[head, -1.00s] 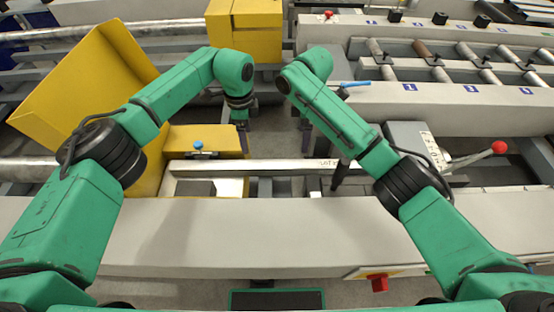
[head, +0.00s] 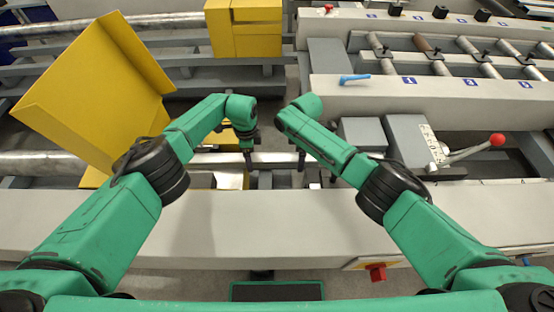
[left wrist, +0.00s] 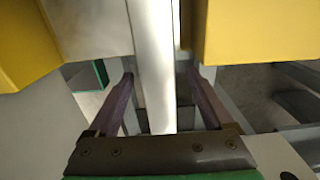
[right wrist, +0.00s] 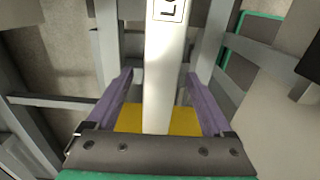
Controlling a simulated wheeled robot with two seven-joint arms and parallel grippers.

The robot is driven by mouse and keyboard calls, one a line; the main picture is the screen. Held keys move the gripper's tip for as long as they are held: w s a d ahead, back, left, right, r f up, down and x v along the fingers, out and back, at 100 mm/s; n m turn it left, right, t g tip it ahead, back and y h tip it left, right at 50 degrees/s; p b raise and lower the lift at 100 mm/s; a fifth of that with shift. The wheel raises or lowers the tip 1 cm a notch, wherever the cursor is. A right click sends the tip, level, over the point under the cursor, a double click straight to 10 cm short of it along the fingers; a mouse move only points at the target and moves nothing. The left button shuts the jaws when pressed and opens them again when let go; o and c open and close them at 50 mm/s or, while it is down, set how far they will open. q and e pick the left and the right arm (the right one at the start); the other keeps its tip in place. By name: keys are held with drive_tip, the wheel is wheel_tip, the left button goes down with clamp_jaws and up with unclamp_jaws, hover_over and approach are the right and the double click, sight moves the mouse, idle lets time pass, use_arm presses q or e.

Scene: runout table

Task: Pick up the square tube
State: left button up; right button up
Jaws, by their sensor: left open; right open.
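The square tube (head: 274,157) is a long pale metal bar lying crosswise in front of me, partly hidden by my arms in the head view. My left gripper (head: 248,160) is over it, and in the left wrist view the tube (left wrist: 154,65) runs between the open fingers. My right gripper (head: 301,160) is further along it to the right. In the right wrist view the tube (right wrist: 163,75), with a printed label near the top edge, passes between the open purple fingers. I cannot tell whether any finger touches it.
A tilted yellow guard (head: 95,90) stands at the left. A lever with a red knob (head: 497,140) and a grey box (head: 405,140) are at the right. The grey front beam (head: 270,220) lies nearest me. A blue handle (head: 354,78) sits behind.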

use_arm(q)
drive_tip(key=shift+s+f, duration=0.1)
drive_tip(key=shift+f, duration=0.35)
use_arm(e)
drive_tip(key=shift+f, duration=0.35)
use_arm(q)
clamp_jaws()
use_arm(e)
clamp_jaws()
use_arm(q)
drive_tip(key=shift+r, duration=0.1)
idle(0.5)
